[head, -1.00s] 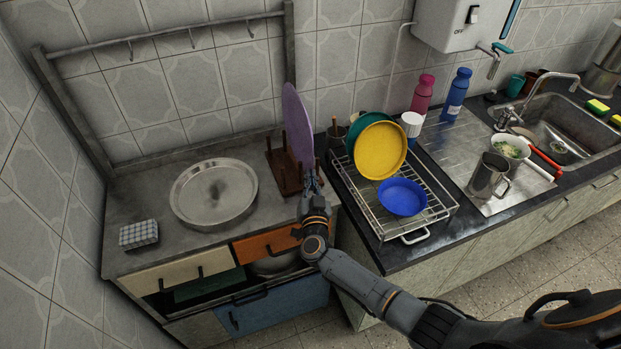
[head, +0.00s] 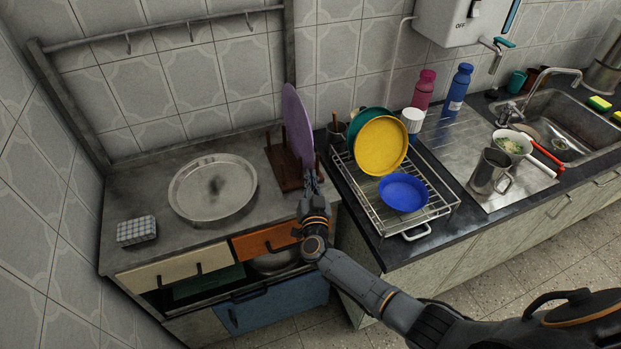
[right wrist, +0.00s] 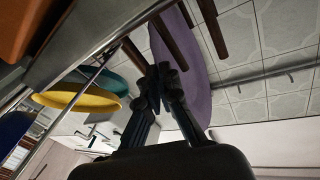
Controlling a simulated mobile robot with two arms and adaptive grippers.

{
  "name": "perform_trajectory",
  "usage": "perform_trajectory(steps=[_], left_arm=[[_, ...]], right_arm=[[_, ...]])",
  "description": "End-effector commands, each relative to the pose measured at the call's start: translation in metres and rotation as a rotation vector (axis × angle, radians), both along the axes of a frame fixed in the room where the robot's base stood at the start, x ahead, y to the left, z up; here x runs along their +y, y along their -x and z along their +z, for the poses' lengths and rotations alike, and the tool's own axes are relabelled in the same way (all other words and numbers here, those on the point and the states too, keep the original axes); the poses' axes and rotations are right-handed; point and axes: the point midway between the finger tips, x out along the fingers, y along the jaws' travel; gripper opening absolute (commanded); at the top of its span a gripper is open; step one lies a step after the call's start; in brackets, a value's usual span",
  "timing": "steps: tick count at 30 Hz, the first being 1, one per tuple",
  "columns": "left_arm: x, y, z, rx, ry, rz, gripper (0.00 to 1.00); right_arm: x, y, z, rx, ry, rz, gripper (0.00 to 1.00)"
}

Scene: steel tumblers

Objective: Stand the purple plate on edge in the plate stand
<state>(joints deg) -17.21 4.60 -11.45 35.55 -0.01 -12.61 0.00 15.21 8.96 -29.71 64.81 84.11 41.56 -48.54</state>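The purple plate (head: 297,125) stands on edge, upright, among the pegs of the wooden plate stand (head: 288,181) on the left counter. In the right wrist view the plate (right wrist: 196,88) rises behind the fingers, with the stand's dark pegs (right wrist: 213,28) beside it. My right gripper (head: 312,177) is at the plate's low near edge, in front of the stand. Its fingertips (right wrist: 161,74) are close together and appear closed on the plate's rim, though the contact itself is partly hidden. My left gripper is not in view.
A round metal tray (head: 213,188) lies left of the stand, with a checkered item (head: 137,232) nearer the front. To the right, a wire dish rack (head: 420,222) holds a yellow plate (head: 380,146), a blue bowl (head: 403,194) and a green plate (head: 360,122). Drawers sit below the counter.

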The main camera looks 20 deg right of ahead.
Motion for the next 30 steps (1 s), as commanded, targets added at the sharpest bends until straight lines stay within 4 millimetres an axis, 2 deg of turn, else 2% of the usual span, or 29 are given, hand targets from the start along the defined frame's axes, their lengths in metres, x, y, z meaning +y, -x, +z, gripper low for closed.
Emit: perform_trajectory(steps=[4, 9, 20, 23, 30], left_arm=[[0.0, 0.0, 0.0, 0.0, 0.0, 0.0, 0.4], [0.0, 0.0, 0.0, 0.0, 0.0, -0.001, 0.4], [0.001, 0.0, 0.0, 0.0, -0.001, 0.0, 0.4], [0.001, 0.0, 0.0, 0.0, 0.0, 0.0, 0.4], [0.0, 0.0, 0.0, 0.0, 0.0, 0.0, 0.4]], right_arm=[[0.0, 0.0, 0.0, 0.0, 0.0, 0.0, 0.0], [0.0, 0.0, 0.001, 0.0, 0.0, 0.0, 0.32], [0.001, 0.004, -0.001, 0.002, 0.0, 0.001, 0.32], [0.005, 0.016, -0.002, 0.002, -0.003, 0.001, 0.32], [0.017, 0.064, -0.004, 0.004, -0.003, -0.001, 0.32]])
